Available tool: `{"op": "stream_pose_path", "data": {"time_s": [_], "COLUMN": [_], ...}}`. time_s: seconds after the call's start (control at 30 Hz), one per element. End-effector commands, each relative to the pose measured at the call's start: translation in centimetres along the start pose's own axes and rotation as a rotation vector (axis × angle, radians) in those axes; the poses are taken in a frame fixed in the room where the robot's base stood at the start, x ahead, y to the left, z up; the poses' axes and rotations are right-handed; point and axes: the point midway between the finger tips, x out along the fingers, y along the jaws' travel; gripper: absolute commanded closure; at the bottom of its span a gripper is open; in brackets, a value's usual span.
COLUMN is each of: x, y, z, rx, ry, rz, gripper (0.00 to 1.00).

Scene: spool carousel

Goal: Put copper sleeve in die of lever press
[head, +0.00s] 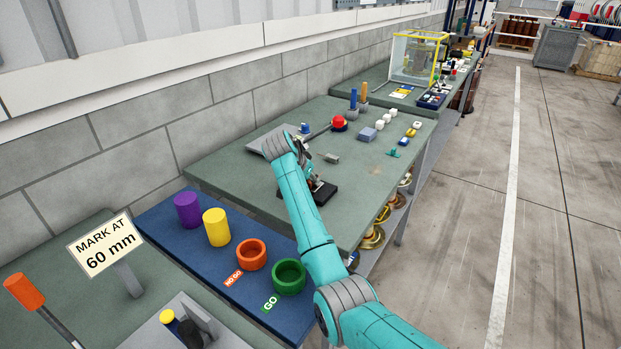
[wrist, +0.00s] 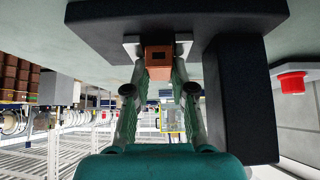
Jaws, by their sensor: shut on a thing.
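My gripper (wrist: 158,70) is shut on the copper sleeve (wrist: 158,54), a small brown-orange piece with a dark opening, seen between the fingertips in the wrist view. The lever press shows there as a black base (wrist: 95,16) and a thick black column (wrist: 240,100) beside the fingers. The sleeve is close to the base; I cannot tell whether it touches it or sits in the die. In the head view the press's black base (head: 322,194) is partly behind my arm, and the sleeve cannot be made out. A red knob (head: 338,122) on a dark rod stands behind; it also shows in the wrist view (wrist: 292,82).
A blue mat (head: 160,222) in front carries a purple cylinder (head: 187,210), a yellow cylinder (head: 216,227), an orange ring (head: 251,254) and a green ring (head: 289,276). Several small blocks lie on the green table right of the knob. The floor aisle at right is clear.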

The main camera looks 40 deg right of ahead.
Motion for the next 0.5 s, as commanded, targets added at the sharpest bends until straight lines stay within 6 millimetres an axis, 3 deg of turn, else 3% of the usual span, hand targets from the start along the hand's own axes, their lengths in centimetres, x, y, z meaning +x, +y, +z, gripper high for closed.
{"op": "stream_pose_path", "data": {"time_s": [0.13,0.17,0.23,0.5], "x": [0.40,0.43,0.48,0.53], "y": [0.06,0.07,0.09,0.10], "z": [0.41,0.45,0.51,0.66], "rx": [-0.003,-0.003,-0.004,-0.005], "ry": [-0.005,-0.006,-0.007,-0.009], "rz": [0.003,0.003,0.004,0.005], "gripper": [1.00,0.71,0.54,0.51]}}
